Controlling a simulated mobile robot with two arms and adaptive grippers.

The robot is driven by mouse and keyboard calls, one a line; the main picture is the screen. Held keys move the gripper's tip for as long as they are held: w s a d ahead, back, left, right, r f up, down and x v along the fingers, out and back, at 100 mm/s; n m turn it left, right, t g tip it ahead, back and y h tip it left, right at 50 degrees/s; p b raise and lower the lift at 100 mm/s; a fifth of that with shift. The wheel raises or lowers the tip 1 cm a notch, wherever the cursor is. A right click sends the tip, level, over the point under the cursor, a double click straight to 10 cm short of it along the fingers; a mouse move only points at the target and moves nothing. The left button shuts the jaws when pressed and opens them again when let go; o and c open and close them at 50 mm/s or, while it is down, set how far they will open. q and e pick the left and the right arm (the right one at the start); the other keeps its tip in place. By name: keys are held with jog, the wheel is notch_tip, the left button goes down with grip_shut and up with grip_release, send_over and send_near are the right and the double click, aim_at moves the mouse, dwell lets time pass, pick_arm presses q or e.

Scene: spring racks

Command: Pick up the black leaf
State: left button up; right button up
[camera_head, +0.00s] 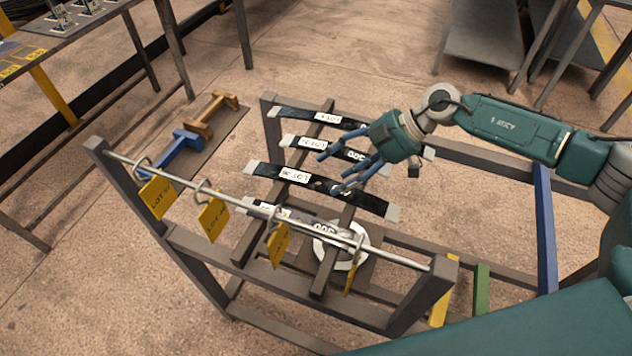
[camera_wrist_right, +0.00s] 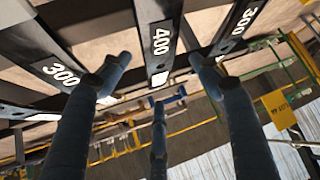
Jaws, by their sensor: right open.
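Several black leaves with white labels and grey ends lie across the dark rack; they include a top leaf (camera_head: 290,113), a second leaf (camera_head: 298,142), a third leaf (camera_head: 262,169) and a lowest leaf, partly hidden behind the front rail. My right gripper (camera_head: 335,172) is open and empty, its blue fingers over the right part of the middle leaves. My left gripper is out of view.
A front rail (camera_head: 300,216) carries hanging yellow lot tags (camera_head: 213,220). A white ring (camera_head: 358,238) sits low in the rack. Blue and brown clamps (camera_head: 185,140) lie on a board to the left. Tables stand at the back and left; open floor lies between.

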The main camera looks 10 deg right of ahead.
aim_at(319, 181)
jog(key=shift+w+a+f, duration=0.15)
jog(key=shift+a+f, duration=0.15)
jog(key=shift+a, duration=0.05)
jog(key=shift+a+f, duration=0.15)
jog(key=shift+f, duration=0.05)
jog(key=x, duration=0.5)
jog(key=shift+w+p, duration=0.2)
jog(key=shift+p, duration=0.15)
jog(key=shift+r, duration=0.1)
jog(key=shift+c, duration=0.5)
jog(key=c, duration=0.4)
jog(key=shift+s, duration=0.15)
grip_shut()
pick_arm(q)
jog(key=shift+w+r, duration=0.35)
